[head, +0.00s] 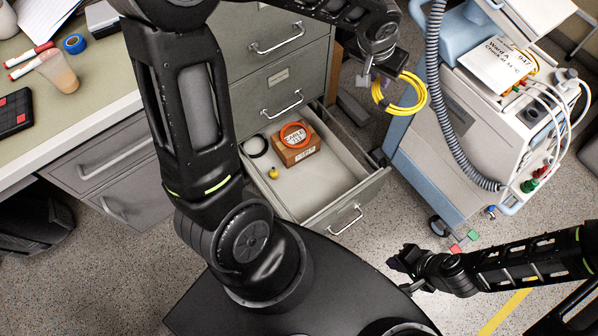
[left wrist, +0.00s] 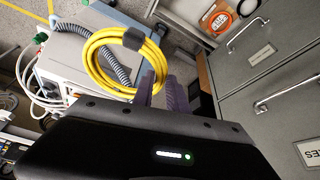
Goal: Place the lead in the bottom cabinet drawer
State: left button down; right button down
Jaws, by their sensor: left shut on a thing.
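The lead is a yellow coil (head: 418,103) with a dark band, held up to the right of the cabinet. It also shows large in the left wrist view (left wrist: 90,62). My left gripper (head: 374,80) is shut on the coil's edge near the band; its fingers also show in the left wrist view (left wrist: 160,88). The bottom cabinet drawer (head: 350,196) is pulled open, lower and to the left of the coil. My right gripper (head: 402,264) is low at the right, apart from the drawer; its finger gap is unclear.
The drawer holds a cardboard box (head: 296,153) with an orange ring (head: 294,134) on it, a black ring and a small yellow item. Its front floor is bare. A wheeled medical cart (head: 455,130) with a grey hose stands right. A desk (head: 105,75) stands left.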

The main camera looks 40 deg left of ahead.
pick_arm(q)
jog(key=shift+w+d+f+b, duration=0.1)
jog(key=shift+f+b, duration=0.2)
jog(key=shift+f, duration=0.35)
pick_arm(e)
jog(key=shift+f, duration=0.6)
pick_arm(q)
jog(key=shift+f, duration=0.1)
